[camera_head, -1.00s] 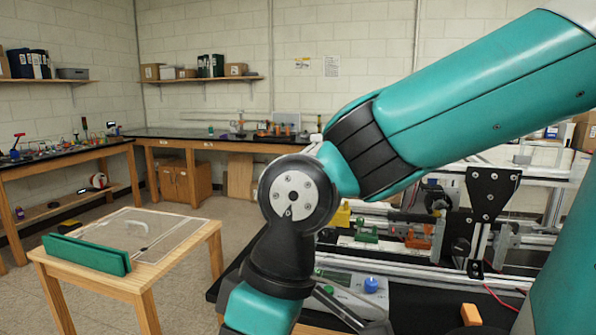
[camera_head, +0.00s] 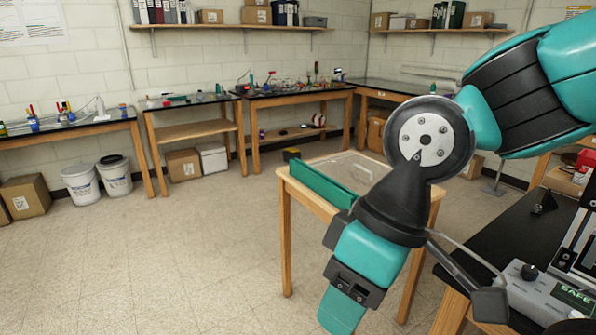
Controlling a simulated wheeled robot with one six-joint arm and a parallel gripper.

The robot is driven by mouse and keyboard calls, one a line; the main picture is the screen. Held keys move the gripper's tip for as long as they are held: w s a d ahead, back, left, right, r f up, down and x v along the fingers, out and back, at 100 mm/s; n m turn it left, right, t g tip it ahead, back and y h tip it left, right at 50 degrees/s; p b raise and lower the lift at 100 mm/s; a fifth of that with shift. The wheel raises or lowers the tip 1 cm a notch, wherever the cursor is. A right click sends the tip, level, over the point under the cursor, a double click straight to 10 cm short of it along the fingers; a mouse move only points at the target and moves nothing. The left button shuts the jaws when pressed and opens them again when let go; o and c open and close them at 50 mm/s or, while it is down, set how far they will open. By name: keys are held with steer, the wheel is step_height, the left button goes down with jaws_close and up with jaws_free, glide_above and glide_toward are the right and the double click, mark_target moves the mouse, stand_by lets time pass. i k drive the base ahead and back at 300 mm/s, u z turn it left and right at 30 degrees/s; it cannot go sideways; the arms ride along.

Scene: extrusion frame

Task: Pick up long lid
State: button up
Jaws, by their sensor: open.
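A clear flat lid with a small handle (camera_head: 345,168) lies on the small wooden table (camera_head: 286,235). A long green piece (camera_head: 322,184) stands on edge along the near left side of that table. I cannot tell for certain which of these is the long lid. My arm hangs in front of the table and hides its right part and the right end of the green piece. My arm runs down to the bottom of the view, and my gripper's fingertips do not show.
A black-topped bench (camera_head: 480,232) with a control box (camera_head: 548,300) stands close at the right. Workbenches (camera_head: 300,95) line the back wall. White buckets (camera_head: 82,183) and boxes (camera_head: 27,196) stand at left. The floor (camera_head: 160,265) left of the small table is clear.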

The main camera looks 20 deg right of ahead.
mark_target(359, 173)
steer(key=u, duration=0.55)
steer(key=i, duration=2.8)
steer(key=z, duration=1.35)
steer(key=i, duration=0.8)
steer(key=z, duration=0.75)
